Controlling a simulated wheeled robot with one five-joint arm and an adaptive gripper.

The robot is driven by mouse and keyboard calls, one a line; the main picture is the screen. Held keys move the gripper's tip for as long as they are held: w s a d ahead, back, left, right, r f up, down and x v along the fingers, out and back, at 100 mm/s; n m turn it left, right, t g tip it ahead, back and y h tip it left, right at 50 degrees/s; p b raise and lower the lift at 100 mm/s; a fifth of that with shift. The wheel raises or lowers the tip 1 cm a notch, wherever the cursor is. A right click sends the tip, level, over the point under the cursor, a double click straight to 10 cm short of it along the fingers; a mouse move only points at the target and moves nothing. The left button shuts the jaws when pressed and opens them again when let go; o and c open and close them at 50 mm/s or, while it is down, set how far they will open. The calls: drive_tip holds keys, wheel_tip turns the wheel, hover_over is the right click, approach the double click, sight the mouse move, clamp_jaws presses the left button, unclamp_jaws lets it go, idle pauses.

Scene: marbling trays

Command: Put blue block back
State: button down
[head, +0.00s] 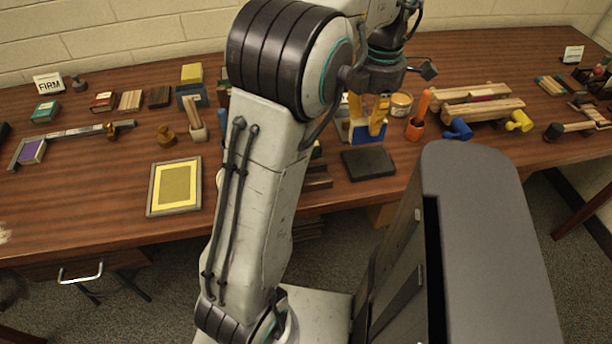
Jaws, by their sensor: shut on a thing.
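Another blue block (187,91) stands at the back left, beneath a yellow block (192,73). I cannot tell which of these the task means. My arm covers the table between them.
A dark flat pad (368,162) lies near the front edge. A yellow framed panel (174,187) lies left. The table (95,190) is clear at front left.

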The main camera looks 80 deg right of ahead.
drive_tip(key=shift+w+a, duration=0.2)
drive_tip(key=shift+w, duration=0.1)
drive_tip(key=shift+w+a+f+p, duration=0.5)
drive_tip(key=shift+w+f+p, duration=0.25)
drive_tip(key=shift+w+f, duration=0.9)
drive_tip(key=shift+w+a+f+p, duration=0.5)
drive_tip(key=shift+w+f+p, duration=0.3)
drive_tip(key=shift+w+f, duration=0.85)
drive_tip(key=shift+w+a+f+p, duration=0.65)
drive_tip(key=shift+w+f, duration=0.5)
drive_tip(key=shift+w, duration=0.95)
drive_tip(key=shift+d+f+p, duration=0.25)
drive_tip(key=shift+f+p, duration=0.35)
drive_tip(key=shift+f, duration=0.45)
drive_tip(key=shift+f, duration=0.1)
drive_tip(key=c, duration=1.1)
unclamp_jaws()
